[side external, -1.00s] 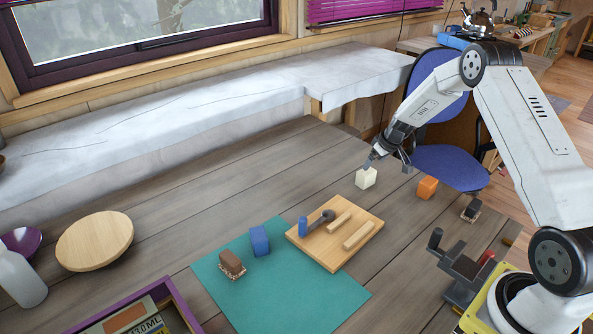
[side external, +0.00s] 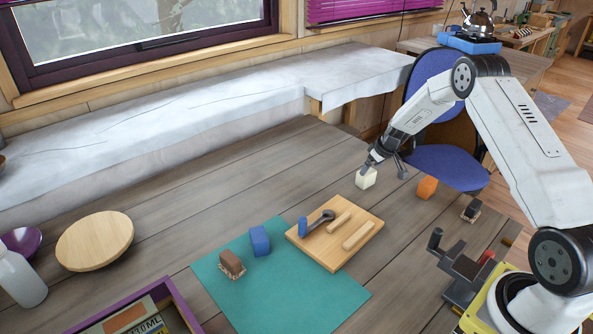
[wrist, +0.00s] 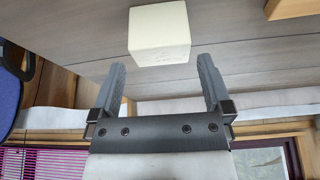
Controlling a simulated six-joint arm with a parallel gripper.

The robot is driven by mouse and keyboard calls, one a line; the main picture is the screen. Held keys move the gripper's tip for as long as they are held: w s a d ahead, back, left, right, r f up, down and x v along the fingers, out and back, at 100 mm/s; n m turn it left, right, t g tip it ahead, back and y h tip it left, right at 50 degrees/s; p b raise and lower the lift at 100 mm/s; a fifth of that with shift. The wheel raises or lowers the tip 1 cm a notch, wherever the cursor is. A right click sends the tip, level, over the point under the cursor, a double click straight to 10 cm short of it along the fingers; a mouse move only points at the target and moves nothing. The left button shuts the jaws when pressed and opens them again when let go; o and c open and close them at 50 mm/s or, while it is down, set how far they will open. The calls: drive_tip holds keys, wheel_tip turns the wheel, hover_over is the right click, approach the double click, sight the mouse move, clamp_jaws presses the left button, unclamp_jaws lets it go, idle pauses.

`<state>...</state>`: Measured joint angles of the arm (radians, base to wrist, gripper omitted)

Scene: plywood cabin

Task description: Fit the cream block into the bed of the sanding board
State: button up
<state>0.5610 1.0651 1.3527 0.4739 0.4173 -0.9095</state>
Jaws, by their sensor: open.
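The cream block (side external: 366,178) stands on the grey plank table, just behind the sanding board. The sanding board (side external: 338,258) is a light wooden board with two raised strips and a dark-handled tool with a blue part on it. My gripper (side external: 384,165) is open just above and beside the cream block. In the wrist view the cream block (wrist: 159,35) lies just beyond the fingertips of my gripper (wrist: 160,72), roughly centred between them and not clasped. A corner of a wooden board (wrist: 285,8) shows at the top right of the wrist view.
A teal mat (side external: 270,290) lies by the board, with a blue block (side external: 260,241) and a brown block (side external: 231,263) on it. An orange block (side external: 427,187) is right of the cream block. A dark vise (side external: 462,270) stands near my base.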

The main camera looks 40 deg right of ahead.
sight(368, 172)
drive_tip(key=shift+x, duration=2.5)
drive_tip(key=c, duration=1)
